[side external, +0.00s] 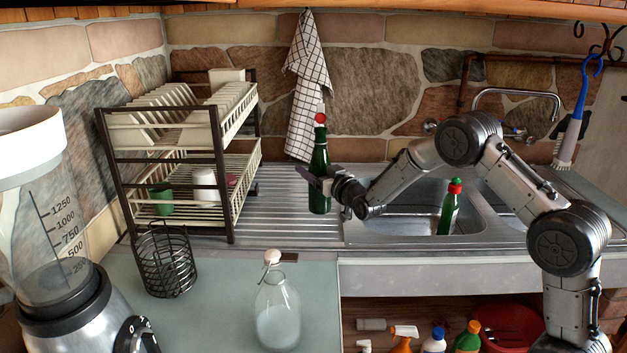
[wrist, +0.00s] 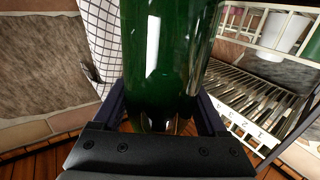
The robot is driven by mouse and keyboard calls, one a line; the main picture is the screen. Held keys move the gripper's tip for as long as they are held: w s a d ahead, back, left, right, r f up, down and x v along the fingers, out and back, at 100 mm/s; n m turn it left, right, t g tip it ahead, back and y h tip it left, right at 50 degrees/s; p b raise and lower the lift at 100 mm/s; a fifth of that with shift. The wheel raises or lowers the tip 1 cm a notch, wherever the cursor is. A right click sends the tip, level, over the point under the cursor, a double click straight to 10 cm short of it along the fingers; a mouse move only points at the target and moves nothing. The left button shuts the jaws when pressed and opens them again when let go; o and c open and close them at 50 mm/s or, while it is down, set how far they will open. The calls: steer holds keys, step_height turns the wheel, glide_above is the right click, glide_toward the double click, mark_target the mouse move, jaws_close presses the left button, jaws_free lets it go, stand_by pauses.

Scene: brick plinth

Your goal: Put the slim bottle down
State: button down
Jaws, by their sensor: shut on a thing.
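The slim bottle (side external: 320,165) is dark green glass with a red cap and stands upright in my gripper (side external: 326,181). In the side external view it is in front of the ribbed drainboard (side external: 285,200), left of the sink; I cannot tell whether its base touches the surface. In the wrist view the green bottle (wrist: 165,60) fills the space between my two fingers (wrist: 168,115), which are shut on it. Its top is out of the wrist view.
A dish rack (side external: 222,190) stands left of the drainboard. A second green bottle (side external: 449,208) is in the sink basin (side external: 400,222). A wire basket (side external: 165,262) and a clear glass jug (side external: 278,312) stand on the front counter. A checked towel (side external: 305,95) hangs behind.

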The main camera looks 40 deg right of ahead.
steer(key=shift+w+f, duration=0.15)
steer(key=shift+f, duration=1.4)
steer(key=shift+f, duration=0.2)
jaws_free()
steer(key=shift+f, duration=0.1)
